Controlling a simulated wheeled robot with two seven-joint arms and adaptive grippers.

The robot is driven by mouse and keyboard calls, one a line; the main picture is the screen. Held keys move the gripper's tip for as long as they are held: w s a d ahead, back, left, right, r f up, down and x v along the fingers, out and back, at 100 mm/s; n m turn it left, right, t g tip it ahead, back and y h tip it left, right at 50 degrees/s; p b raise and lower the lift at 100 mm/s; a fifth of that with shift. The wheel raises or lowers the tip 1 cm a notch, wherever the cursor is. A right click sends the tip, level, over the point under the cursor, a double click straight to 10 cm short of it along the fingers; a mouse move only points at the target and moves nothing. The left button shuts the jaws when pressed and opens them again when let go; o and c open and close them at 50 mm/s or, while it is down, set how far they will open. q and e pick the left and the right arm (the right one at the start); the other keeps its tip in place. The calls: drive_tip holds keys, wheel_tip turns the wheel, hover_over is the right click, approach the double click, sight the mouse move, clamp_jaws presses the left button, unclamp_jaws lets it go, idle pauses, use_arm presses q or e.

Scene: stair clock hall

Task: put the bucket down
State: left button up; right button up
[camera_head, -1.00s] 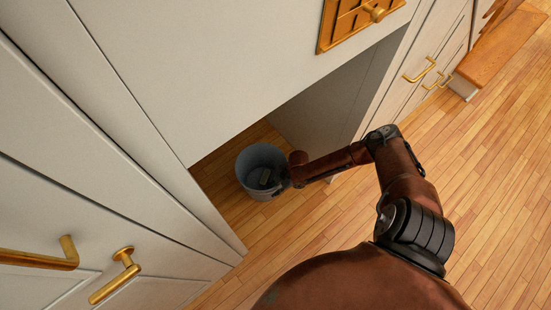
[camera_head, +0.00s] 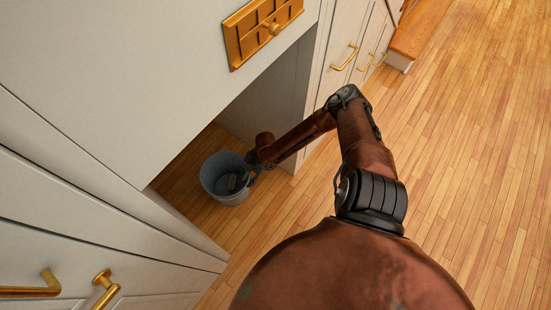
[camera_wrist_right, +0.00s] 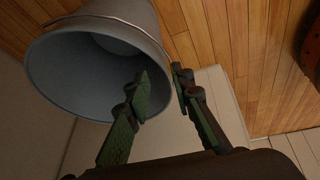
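The grey bucket (camera_head: 211,186) is upright in the head view, in the open recess under the white cabinet front. My right gripper (camera_head: 246,178) reaches it from the right, at its rim. In the right wrist view the bucket (camera_wrist_right: 60,75) fills the upper left with its mouth towards the camera. There the right gripper (camera_wrist_right: 161,92) straddles the wall, one finger inside the mouth and one outside, close together on it. Whether the base touches the floor is hidden. My left gripper is not in view.
White cabinet panels (camera_head: 110,110) border the recess on the left and above, with a side wall (camera_head: 265,105) behind. Brass handles (camera_head: 105,290) stick out at lower left. The wooden floor (camera_head: 460,180) is clear at right, with a wooden step (camera_head: 420,30) at the top.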

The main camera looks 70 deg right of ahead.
drive_tip(key=s+a+m+g+y, duration=0.1)
drive_tip(key=s+a, duration=0.9)
drive_tip(key=a, duration=0.3)
drive_tip(key=s+a+m+g+y, duration=0.1)
drive_tip(key=s+a, duration=0.8)
drive_tip(key=a, duration=0.3)
drive_tip(key=s+d+r+m+h, duration=0.2)
drive_tip(key=s+d+r+m, duration=0.3)
drive_tip(key=s+d, duration=0.1)
drive_tip(key=s+d+r+m+g+h, duration=0.1)
drive_tip(key=s+d+r+m+h, duration=0.2)
drive_tip(key=s, duration=0.6)
drive_tip(key=d+r+m, duration=0.2)
drive_tip(key=d, duration=0.1)
drive_tip(key=shift+s+r+m, duration=0.25)
drive_tip(key=shift+r+m, duration=0.1)
drive_tip(key=shift+m, duration=0.05)
